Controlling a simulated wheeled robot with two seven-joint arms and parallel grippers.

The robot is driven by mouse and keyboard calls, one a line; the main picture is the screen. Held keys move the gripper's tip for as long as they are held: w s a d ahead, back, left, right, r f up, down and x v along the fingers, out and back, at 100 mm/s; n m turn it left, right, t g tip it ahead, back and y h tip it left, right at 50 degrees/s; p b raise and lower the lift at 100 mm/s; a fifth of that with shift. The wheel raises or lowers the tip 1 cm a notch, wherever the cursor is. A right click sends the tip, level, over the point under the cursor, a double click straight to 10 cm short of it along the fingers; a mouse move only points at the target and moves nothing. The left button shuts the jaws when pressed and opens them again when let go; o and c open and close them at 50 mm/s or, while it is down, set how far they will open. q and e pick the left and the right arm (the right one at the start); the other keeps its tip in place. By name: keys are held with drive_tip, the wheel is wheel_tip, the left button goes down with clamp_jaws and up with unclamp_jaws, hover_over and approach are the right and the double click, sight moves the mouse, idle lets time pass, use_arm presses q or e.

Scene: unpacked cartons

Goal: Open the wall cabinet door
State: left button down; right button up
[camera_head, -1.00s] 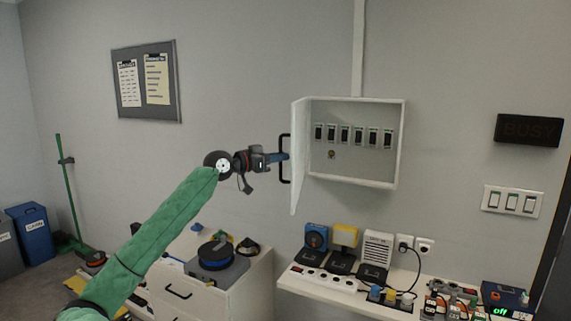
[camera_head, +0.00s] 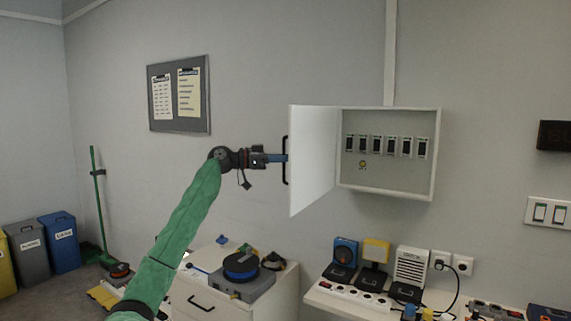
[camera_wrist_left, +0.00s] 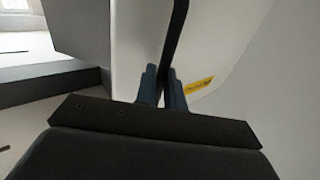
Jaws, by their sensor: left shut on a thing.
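The wall cabinet (camera_head: 388,194) is a white box on the wall, and its inside with a row of dark switches shows. Its white door (camera_head: 312,160) is hinged on the left side of the box and stands wide open, swung out from the wall. A black bar handle (camera_head: 286,172) is on the door's free edge. My left gripper (camera_head: 284,158) is shut on this handle. In the left wrist view the blue fingers (camera_wrist_left: 161,88) close around the black handle (camera_wrist_left: 176,40), beside the door with a yellow label. My right gripper is not in view.
Below the cabinet, a white bench (camera_head: 345,303) holds a power strip, a blue device, a yellow device and other items. A white drawer unit (camera_head: 205,303) with a blue-topped case stands under my left arm. Bins stand at the far left.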

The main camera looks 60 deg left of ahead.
use_arm(q)
drive_tip(key=shift+a+f, duration=0.3)
drive_tip(key=shift+f, duration=0.2)
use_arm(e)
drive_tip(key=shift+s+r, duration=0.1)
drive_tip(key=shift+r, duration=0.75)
use_arm(q)
drive_tip(key=c, duration=1.8)
unclamp_jaws()
drive_tip(key=shift+w, duration=0.1)
drive_tip(key=o, duration=0.3)
drive_tip(key=shift+w+a+f, duration=0.15)
drive_tip(key=shift+w, duration=0.05)
drive_tip(key=shift+r+b+v, duration=0.1)
drive_tip(key=shift+b+v, duration=0.6)
drive_tip(key=shift+v, duration=1.3)
drive_tip(key=shift+r+b+v, duration=0.15)
drive_tip(key=shift+b+v, duration=0.55)
drive_tip(key=shift+v, duration=1.3)
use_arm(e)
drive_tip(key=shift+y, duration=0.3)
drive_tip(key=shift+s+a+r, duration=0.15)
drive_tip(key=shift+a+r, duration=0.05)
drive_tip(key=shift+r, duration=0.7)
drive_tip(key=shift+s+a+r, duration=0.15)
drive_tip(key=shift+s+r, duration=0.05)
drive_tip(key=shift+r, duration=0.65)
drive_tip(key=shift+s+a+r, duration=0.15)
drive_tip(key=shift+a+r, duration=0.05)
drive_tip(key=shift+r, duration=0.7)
